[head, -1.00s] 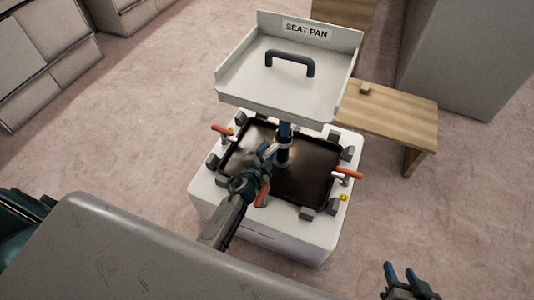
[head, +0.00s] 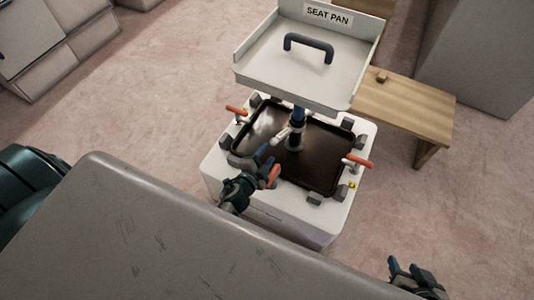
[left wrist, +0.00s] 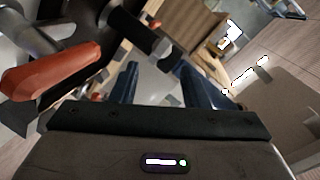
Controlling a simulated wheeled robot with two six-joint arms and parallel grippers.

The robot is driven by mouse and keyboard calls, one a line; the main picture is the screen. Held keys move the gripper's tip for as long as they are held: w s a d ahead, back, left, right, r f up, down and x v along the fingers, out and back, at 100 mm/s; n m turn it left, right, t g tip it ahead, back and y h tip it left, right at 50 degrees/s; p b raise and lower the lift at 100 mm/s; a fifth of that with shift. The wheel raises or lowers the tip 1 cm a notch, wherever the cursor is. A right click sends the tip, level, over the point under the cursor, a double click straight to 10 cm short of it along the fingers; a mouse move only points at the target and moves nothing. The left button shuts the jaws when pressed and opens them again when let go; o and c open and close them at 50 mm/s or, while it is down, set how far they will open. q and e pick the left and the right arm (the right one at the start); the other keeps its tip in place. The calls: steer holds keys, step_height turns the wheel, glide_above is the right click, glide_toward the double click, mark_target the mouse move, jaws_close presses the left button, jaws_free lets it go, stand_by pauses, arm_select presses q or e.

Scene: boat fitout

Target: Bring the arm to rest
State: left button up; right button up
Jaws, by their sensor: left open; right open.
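My left gripper (head: 264,164) is at the near side of the white pedestal base (head: 222,170), beside an orange clamp handle (head: 273,176). Its two fingers (left wrist: 160,88) are apart in the left wrist view, with nothing seen between them. An orange handle (left wrist: 52,74) is close on the left of that view; I cannot tell whether it touches the gripper. My right gripper (head: 416,275) is open and empty at the lower right, over the floor. The seat pan (head: 262,70) with its dark handle (head: 308,46) stands on a post (head: 296,130) above the base.
More orange clamp handles (head: 358,160) stick out around the dark recessed tray (head: 322,165). A wooden bench (head: 415,108) stands to the right with a small block on it. A grey surface (head: 150,230) fills the foreground. Open floor (head: 130,85) lies to the left.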

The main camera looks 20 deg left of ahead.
stand_by(0.3)
